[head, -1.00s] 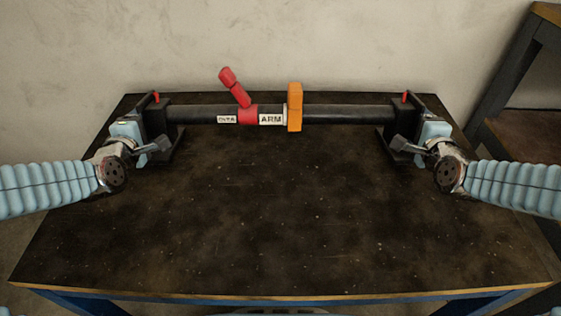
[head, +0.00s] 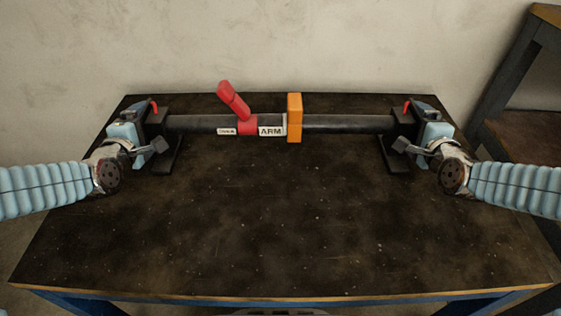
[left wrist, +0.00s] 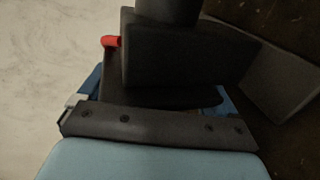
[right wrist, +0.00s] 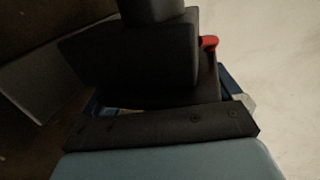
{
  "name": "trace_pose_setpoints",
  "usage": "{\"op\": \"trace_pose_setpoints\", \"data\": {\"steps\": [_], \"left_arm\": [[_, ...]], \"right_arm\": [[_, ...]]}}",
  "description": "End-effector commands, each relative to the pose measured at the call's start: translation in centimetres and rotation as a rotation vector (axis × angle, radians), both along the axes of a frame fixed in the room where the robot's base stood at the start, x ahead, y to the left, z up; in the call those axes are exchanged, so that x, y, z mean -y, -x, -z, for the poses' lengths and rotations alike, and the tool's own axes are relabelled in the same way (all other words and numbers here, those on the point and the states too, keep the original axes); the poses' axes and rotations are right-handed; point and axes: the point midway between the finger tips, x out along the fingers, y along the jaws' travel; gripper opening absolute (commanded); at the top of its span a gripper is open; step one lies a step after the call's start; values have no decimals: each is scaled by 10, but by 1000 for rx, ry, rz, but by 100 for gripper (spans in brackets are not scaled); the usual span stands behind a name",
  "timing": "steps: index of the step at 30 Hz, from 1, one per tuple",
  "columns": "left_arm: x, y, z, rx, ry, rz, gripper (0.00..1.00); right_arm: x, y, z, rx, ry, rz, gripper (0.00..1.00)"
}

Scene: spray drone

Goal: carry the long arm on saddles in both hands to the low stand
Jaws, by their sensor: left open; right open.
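The long arm (head: 345,124) is a dark tube labelled ARM, lying level across the back of the table, with a tilted red lever (head: 233,100) and an orange block (head: 295,117) near its middle. Black end blocks with flat black feet, apparently the saddles, stand at its left end (head: 165,160) and right end (head: 396,160). My left gripper (head: 146,143) is open at the left end block. My right gripper (head: 414,143) is open at the right end block. The wrist views show the left block (left wrist: 185,50) and right block (right wrist: 135,50) close ahead; the fingertips are largely hidden.
The dark tabletop (head: 280,220) is clear in front of the arm. A wall (head: 300,45) stands close behind it. A dark shelf or stand (head: 530,120) is at the far right; I cannot tell whether it is the low stand.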

Motion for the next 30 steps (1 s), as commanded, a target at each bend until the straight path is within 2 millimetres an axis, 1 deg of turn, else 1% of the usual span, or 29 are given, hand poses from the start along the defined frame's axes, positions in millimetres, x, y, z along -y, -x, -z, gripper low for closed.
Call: {"op": "trace_pose_setpoints", "data": {"steps": [2, 5, 12, 15, 19, 23, 30], "left_arm": [[-1, 3, -1, 0, 3, -2, 92], [-1, 14, -5, 3, 5, -2, 92], [-2, 52, -15, 3, 3, -3, 92], [-1, 64, -18, 0, 3, -2, 92], [-1, 71, -20, 0, 0, 0, 92], [0, 72, -20, -1, -1, 1, 92], [0, 72, -20, -1, -1, 1, 92]], "right_arm": [[0, 0, 0, 0, 0, 1, 92], [0, 0, 0, 0, 0, 1, 92], [0, 0, 0, 0, 0, 1, 92], [1, 0, 0, 0, 0, 1, 92], [1, 4, -1, 1, -2, 3, 92], [2, 19, -6, 3, -5, 4, 92], [3, 57, -16, 3, -4, 5, 92]]}}
